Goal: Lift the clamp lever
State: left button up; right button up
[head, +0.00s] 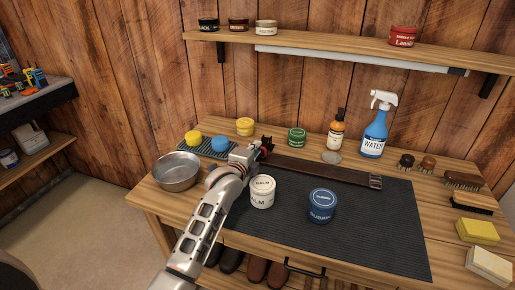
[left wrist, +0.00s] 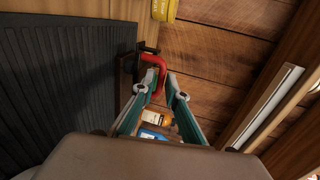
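A small clamp with a black frame (left wrist: 146,48) and a red lever (left wrist: 160,64) shows at the top middle of the left wrist view. In the head view the black and red clamp (head: 266,143) sits at the back of the bench, at the left end of a dark leather strap (head: 325,171). My left gripper (left wrist: 167,82) has its teal fingers apart, with the fingertips at the red lever. The lever's lower end appears between them; contact cannot be made out. In the head view my left gripper (head: 257,151) is beside the clamp. My right gripper is not in view.
On the bench (head: 147,194), a metal bowl (head: 177,171), a white balm tin (head: 262,192) and a blue tin (head: 322,206) stand near my left arm. An amber bottle (head: 336,134) and a blue spray bottle (head: 375,130) stand behind. Brushes and sponges line the right side.

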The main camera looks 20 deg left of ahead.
pick_arm(q)
jog(key=shift+x, duration=0.8)
jog(key=shift+w, duration=0.2)
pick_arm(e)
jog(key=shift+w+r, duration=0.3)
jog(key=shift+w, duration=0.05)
pick_arm(q)
grip_shut()
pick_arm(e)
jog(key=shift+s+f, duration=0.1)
